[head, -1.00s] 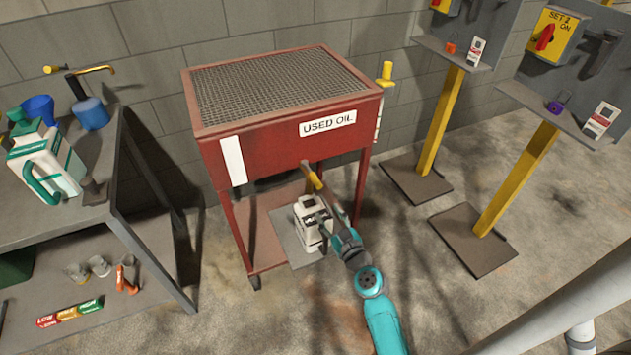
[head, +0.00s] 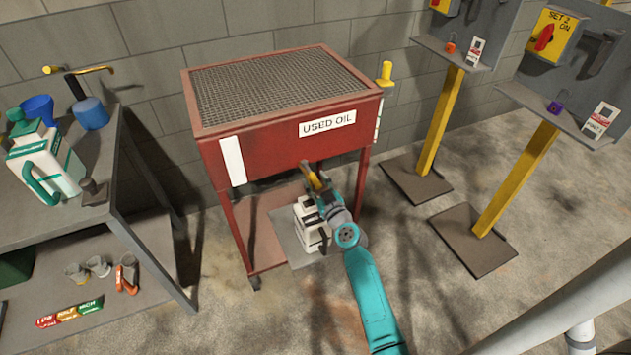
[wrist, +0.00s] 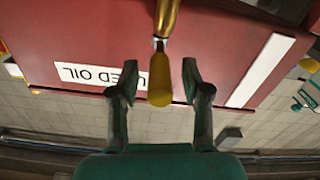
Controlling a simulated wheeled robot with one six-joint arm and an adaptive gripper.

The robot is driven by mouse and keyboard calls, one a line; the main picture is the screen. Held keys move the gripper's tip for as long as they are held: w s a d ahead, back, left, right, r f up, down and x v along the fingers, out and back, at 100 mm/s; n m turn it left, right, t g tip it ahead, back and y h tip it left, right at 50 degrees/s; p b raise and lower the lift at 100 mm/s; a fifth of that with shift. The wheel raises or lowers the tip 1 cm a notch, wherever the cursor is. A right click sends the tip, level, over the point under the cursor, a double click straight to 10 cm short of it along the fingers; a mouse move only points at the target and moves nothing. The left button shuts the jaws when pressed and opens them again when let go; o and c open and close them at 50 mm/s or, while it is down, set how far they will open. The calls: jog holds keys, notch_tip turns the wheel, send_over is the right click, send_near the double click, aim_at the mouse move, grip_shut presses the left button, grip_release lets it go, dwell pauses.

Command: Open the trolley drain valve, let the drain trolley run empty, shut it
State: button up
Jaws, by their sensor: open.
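The red drain trolley (head: 270,150) with a mesh top stands against the block wall, marked USED OIL. Its drain valve has a yellow lever (wrist: 160,80) on a brass body (wrist: 166,18) under the front edge; it also shows in the head view (head: 313,180). My gripper (wrist: 158,75) is open, with one finger on each side of the yellow lever and a visible gap on both sides. In the head view my gripper (head: 324,190) partly hides the lever. A white container (head: 308,222) stands below the valve, partly hidden by my arm.
A grey bench (head: 115,195) at left holds a white-green jug (head: 45,160), a blue can (head: 90,113) and a hand pump. Two yellow-posted stands (head: 515,180) are at right. A pale pipe (head: 560,295) crosses the lower right. The floor in front is clear.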

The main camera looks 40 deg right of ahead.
jog(key=shift+w, duration=0.25)
grip_shut()
